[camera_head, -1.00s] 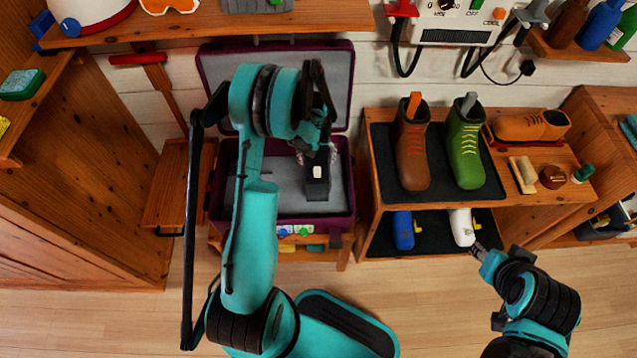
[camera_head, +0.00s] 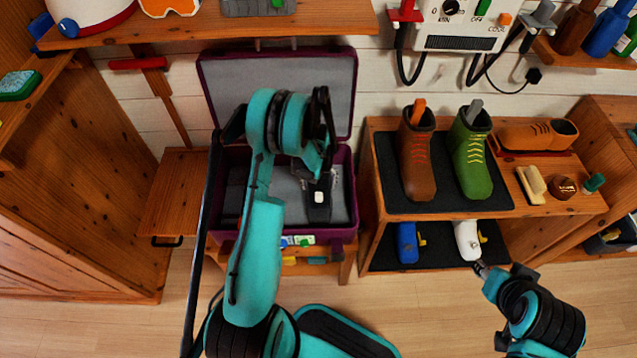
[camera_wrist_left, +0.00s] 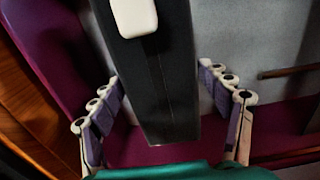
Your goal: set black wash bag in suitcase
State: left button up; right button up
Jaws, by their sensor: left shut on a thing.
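The black wash bag (camera_head: 320,212) has a white label and hangs in my left gripper (camera_head: 318,180), over the front right part of the suitcase interior. The suitcase (camera_head: 345,222) is purple with grey lining, its lid open against the wall. In the left wrist view the bag (camera_wrist_left: 165,85) runs between the two fingers of my left gripper (camera_wrist_left: 163,112), with the grey lining and purple wall of the suitcase (camera_wrist_left: 285,140) around it. I cannot tell if the bag touches the suitcase floor. My right gripper (camera_head: 481,268) is by the shoe rack's lower shelf; its finger opening is unclear.
The suitcase stands on a low wooden stand (camera_head: 346,268). At its right a shoe rack (camera_head: 369,225) holds a brown boot (camera_head: 416,160), a green boot (camera_head: 470,155) and blue and white items below. A wooden shelf (camera_head: 330,22) overhangs the lid.

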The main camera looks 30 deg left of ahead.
pick_arm(q)
jog(key=o, duration=1.9)
jog(key=shift+c, duration=0.2)
jog(key=s+d+r+m+t+p, duration=0.1)
jog(key=d+r+p, duration=0.1)
jog(key=r, duration=0.9)
jog(key=s+d+r+p, duration=0.1)
jog(key=d+r+p, duration=0.15)
jog(key=r, duration=0.75)
jog(key=s+d+r+m+t, duration=0.2)
jog(key=s+d+r+t, duration=0.1)
jog(key=s+d+r, duration=0.2)
jog(key=s+d+r+m+t, duration=0.3)
jog(key=s+d+r, duration=0.3)
jog(key=s, duration=0.6)
jog(key=shift+r, duration=1.35)
